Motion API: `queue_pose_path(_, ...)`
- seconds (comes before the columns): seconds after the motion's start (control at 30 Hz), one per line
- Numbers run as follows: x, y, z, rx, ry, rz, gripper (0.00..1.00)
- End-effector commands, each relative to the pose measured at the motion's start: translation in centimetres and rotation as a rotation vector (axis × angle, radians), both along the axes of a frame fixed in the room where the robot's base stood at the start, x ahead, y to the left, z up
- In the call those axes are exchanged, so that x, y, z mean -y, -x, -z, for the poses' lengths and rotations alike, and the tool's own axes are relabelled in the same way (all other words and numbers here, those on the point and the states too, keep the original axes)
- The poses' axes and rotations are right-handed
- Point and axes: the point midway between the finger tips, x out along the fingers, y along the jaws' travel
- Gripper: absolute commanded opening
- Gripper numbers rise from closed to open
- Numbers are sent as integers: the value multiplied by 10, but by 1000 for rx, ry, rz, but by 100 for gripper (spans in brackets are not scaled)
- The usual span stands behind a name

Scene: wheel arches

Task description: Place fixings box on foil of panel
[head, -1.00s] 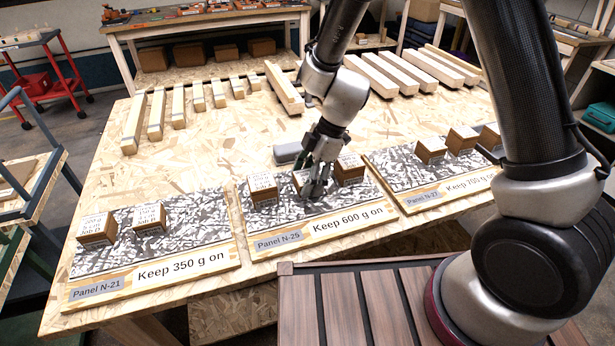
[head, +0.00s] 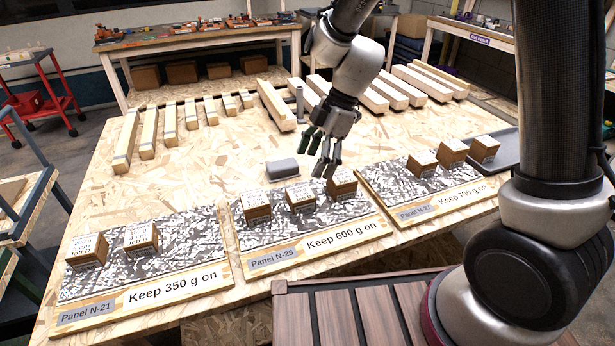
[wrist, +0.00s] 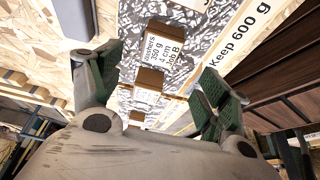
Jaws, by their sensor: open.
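Panel N-25 (head: 270,262), marked "Keep 600 g on", lies on the bench with crumpled silvery foil (head: 321,212) behind its label strip. Three brown boxes with white labelled tops stand on this foil: a left box (head: 256,212), a middle box (head: 300,203) and a right box (head: 342,189). My gripper (head: 326,170) is open and empty, above and behind the middle and right boxes.
A grey block (head: 283,169) lies behind N-25. Timber lengths (head: 275,105) line the back. A grey tray (head: 497,150) is at the right edge.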

Motion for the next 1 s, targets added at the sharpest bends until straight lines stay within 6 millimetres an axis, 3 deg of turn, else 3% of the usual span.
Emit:
queue_pose_path(0.33, 7, -1, -15, -1, 1, 6, 77)
queue_pose_path(0.47, 28, 1, -37, -3, 15, 106, 77)
queue_pose_path(0.57, 66, 10, -72, -13, 41, 303, 77)
queue_pose_path(0.67, 118, 31, -111, -25, 71, 581, 77)
queue_pose_path(0.8, 188, 76, -151, -34, 93, 1010, 77)
queue_pose_path(1.0, 260, 141, -178, -24, 64, 1552, 77)
